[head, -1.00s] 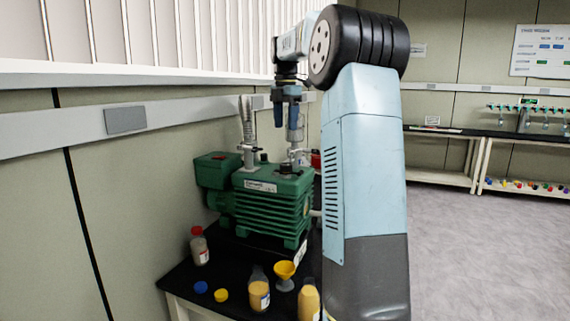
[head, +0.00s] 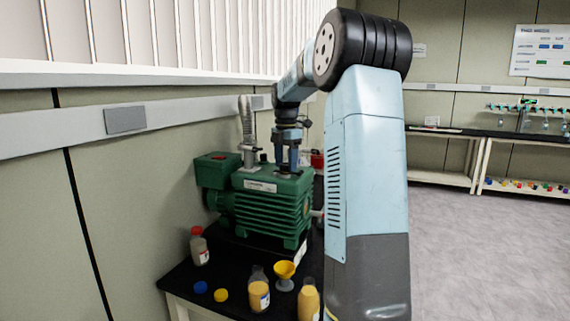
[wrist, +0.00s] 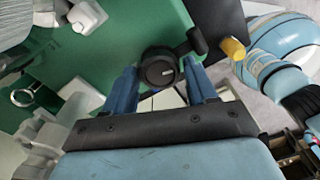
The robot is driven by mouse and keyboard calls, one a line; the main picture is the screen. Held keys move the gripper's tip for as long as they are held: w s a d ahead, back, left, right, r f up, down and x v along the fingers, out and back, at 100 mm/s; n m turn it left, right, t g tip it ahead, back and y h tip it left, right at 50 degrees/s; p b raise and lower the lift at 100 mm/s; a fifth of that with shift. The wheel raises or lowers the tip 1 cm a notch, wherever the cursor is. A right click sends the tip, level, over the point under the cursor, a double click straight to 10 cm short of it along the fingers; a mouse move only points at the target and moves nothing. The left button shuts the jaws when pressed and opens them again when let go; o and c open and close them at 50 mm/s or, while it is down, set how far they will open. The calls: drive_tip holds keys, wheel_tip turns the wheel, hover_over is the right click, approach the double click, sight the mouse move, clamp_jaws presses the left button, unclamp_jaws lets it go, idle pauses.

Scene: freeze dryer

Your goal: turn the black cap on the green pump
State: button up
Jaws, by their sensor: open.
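The green pump (head: 275,213) stands on a black bench at the left in the head view. Its green top (wrist: 110,40) fills much of the upper wrist view. The black cap (wrist: 159,68) is a round knob in the wrist view, at the tips of my gripper. My gripper (head: 287,172) points down over the pump's top in the head view. In the wrist view its two blue fingers (wrist: 160,84) are apart, one to each side of the cap's near part. I cannot tell whether they touch it.
A metal hose (head: 247,125) rises from the pump, left of my gripper. A red-capped bottle (head: 199,247), a yellow funnel (head: 285,270) and bottles of yellow contents (head: 259,291) stand on the bench (head: 190,281). A wall lies close on the left.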

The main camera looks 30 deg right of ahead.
drive_tip(key=shift+f, duration=0.35)
drive_tip(key=c, duration=0.8)
drive_tip(key=shift+a, duration=0.15)
